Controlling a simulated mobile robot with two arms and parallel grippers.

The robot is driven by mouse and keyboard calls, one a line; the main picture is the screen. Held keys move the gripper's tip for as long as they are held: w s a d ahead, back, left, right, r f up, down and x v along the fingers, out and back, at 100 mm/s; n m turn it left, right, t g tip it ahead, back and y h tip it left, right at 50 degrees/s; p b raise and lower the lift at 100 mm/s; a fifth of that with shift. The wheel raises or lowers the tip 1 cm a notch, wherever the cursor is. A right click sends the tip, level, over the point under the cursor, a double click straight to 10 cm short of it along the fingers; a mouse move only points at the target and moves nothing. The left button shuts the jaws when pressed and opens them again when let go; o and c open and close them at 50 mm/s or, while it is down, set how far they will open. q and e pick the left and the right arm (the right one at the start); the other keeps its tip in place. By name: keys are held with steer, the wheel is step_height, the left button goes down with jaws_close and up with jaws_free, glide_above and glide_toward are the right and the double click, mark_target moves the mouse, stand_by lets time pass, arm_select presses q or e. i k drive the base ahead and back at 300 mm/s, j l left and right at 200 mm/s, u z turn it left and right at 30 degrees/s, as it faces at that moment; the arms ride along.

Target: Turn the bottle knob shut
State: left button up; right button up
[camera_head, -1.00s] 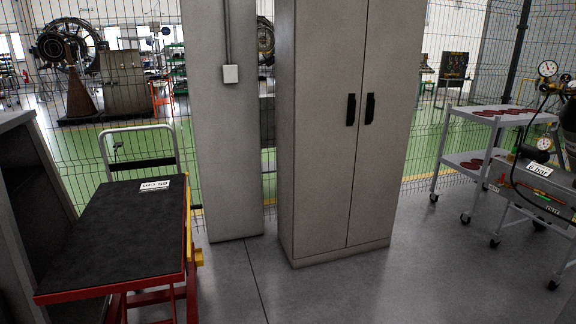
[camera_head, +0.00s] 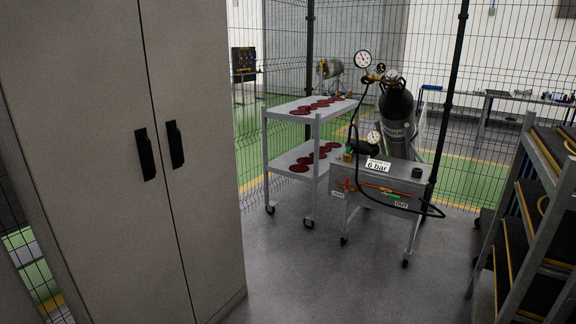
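A dark gas bottle (camera_head: 397,108) stands upright behind a small grey cart at the right of centre. Its top (camera_head: 392,77) carries a valve and regulator; the knob itself is too small to make out clearly. A round white gauge (camera_head: 363,60) sits to the left of the bottle top, and a second gauge (camera_head: 373,137) is lower, above the cart. A black hose runs from the regulator down to the cart. Neither of my grippers shows in the view.
A grey wheeled cart (camera_head: 345,211) with a "6 bar" sign stands before the bottle. A shelf trolley (camera_head: 291,112) with dark red discs is to its left. A tall cabinet (camera_head: 85,150) fills the left; a rack (camera_head: 522,230) stands right. The floor (camera_head: 320,285) between is clear.

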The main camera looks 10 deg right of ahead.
mark_target(391, 74)
steer(key=i+l+z, duration=0.3)
steer(key=i, duration=0.15)
steer(key=i+l+z, duration=0.1)
steer(key=i+z, duration=0.5)
steer(key=i, duration=0.25)
steer(key=i+j, duration=0.4)
steer(key=i, duration=0.15)
steer(key=i+j, duration=0.4)
steer(key=i+z, duration=0.05)
steer(key=i, duration=0.05)
